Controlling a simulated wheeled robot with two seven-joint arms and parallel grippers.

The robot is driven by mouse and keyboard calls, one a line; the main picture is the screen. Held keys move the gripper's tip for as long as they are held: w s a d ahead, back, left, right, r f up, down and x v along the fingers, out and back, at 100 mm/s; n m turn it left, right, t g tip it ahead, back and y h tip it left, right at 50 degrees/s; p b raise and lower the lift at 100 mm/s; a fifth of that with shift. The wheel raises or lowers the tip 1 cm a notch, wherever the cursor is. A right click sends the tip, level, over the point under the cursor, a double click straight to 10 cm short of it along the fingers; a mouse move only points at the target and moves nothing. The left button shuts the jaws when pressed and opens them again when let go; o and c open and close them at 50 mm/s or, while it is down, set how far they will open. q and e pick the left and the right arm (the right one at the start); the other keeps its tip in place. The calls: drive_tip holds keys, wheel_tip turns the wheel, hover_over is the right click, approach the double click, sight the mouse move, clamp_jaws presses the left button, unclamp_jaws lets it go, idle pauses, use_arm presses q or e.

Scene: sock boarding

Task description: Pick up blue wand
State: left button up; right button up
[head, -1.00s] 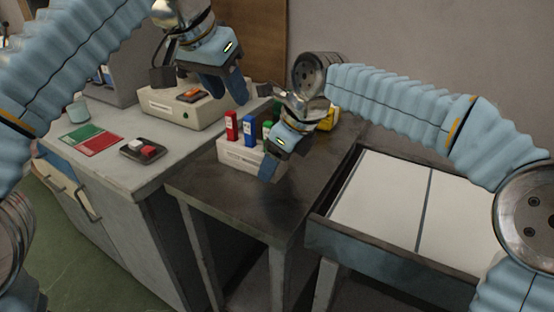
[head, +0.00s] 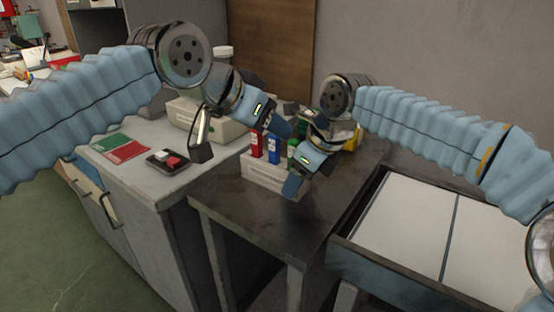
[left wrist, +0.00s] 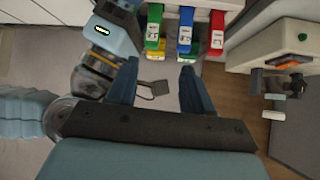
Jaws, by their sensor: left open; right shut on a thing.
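The blue wand (head: 273,149) stands upright in a white rack (head: 272,181), between a red wand (head: 256,145) and a green wand (head: 292,150). In the left wrist view the blue wand (left wrist: 186,28) is near the top, beyond the right fingertip, with green to its left and red to its right. My left gripper (head: 281,130) is open and empty, above and close to the wands; its spread fingers (left wrist: 157,78) show in its wrist view. My right gripper (head: 294,186) is shut at the rack's right end; its fingers partly hide the contact.
The rack stands on a dark table (head: 240,205). A grey cabinet (head: 150,190) at left carries a red-and-green card (head: 120,148) and a black tray (head: 168,161) with small blocks. A drawer with white panels (head: 410,220) is at right. The table front is clear.

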sight(272, 147)
use_arm(q)
drive_tip(key=s+a+f+n+t+h, duration=0.1)
drive_tip(key=a+f+n+t, duration=0.1)
drive_tip(key=a+f+t, duration=0.2)
drive_tip(key=x, duration=0.6)
drive_tip(key=shift+f, duration=0.25)
drive_tip(key=x, duration=0.5)
drive_tip(key=shift+s+d+f, duration=0.1)
drive_tip(key=shift+s+d, duration=0.05)
drive_tip(key=shift+f, duration=0.2)
drive_tip(key=shift+d+r, duration=0.1)
drive_tip(key=shift+r, duration=0.1)
clamp_jaws()
